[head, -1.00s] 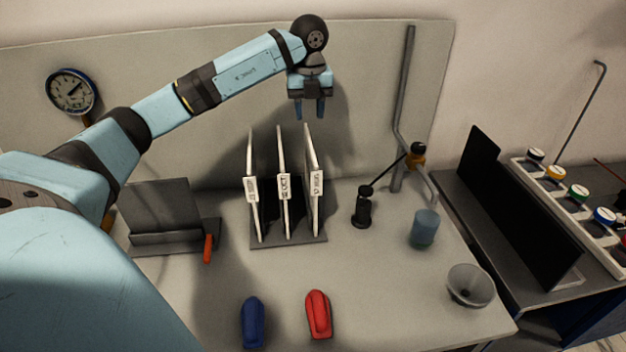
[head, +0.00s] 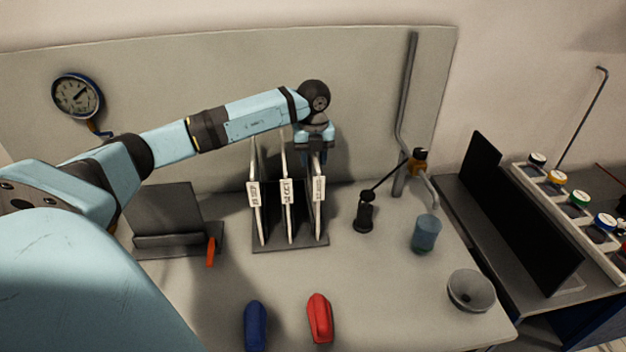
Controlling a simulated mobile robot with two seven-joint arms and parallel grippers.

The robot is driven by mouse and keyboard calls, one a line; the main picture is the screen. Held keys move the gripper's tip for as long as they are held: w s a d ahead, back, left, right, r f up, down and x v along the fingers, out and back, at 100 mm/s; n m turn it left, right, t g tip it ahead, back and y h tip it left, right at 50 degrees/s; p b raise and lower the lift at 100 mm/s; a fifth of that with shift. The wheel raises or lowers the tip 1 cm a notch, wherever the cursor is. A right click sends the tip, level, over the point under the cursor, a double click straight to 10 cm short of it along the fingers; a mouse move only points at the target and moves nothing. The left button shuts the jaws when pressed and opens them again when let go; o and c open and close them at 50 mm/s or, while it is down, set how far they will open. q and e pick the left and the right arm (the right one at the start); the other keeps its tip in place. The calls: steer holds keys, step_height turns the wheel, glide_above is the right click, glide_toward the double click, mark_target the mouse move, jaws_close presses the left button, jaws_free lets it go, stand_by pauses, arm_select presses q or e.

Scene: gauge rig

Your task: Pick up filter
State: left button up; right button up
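No object in the head view is plainly marked as the filter. Three thin, white-edged upright panels with white tags stand in a dark rack (head: 290,246): a left panel (head: 258,218), a middle panel (head: 288,215) and a right panel (head: 317,215). A small blue-grey cylinder (head: 425,234) stands on the bench further right. My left gripper (head: 313,160) points down at the top of the right panel, its fingers apart near the panel's upper edge. Contact there is hard to tell. My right gripper is out of view.
A blue object (head: 255,325) and a red object (head: 319,318) lie at the front. A grey bowl (head: 471,291) sits near the right edge. A black stand (head: 364,212) and a grey pipe (head: 403,110) are right of the rack. A gauge (head: 77,96) hangs left.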

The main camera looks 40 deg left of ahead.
arm_select(q)
jaws_close()
steer(key=shift+r, duration=0.1)
